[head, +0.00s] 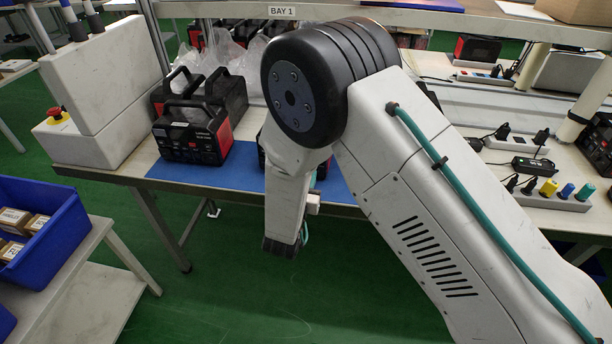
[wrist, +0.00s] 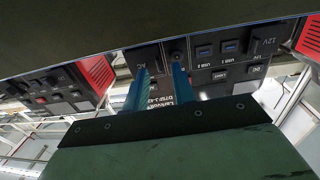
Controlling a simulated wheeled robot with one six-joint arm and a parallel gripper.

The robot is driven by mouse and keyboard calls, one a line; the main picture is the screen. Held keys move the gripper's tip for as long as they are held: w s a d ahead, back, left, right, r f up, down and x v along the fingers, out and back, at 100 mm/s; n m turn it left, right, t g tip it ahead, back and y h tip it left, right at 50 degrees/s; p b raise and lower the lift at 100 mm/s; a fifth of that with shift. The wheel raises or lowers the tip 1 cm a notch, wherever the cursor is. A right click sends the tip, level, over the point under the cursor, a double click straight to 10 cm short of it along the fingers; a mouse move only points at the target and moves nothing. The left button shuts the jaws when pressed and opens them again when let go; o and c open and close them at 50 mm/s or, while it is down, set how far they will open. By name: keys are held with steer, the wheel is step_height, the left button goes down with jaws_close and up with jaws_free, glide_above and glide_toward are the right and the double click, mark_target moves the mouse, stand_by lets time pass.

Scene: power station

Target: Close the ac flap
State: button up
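The power station with the ac flap is close ahead in the wrist view. Its dark front panel (wrist: 215,75) looks tilted and carries USB, 12V and DC markings. A dark cover marked AC, the ac flap (wrist: 146,57), is at the panel's left; I cannot tell how far open it stands. My gripper (wrist: 160,84) has its two blue-teal fingers apart, with panel visible between them. The left fingertip overlaps the AC area and the right one a round socket; contact cannot be told. In the head view my arm hides most of this station, and the fingers are not clear.
Another black-and-red power station (head: 193,135) stands on the blue mat (head: 225,174), left of my arm. Power strips (head: 552,194) with plugs lie on the right bench. A blue crate (head: 50,222) of small boxes is at the left. Green floor lies open below the bench.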

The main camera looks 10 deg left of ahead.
steer(key=s, duration=0.7)
steer(key=shift+a, duration=0.45)
steer(key=shift+w, duration=0.1)
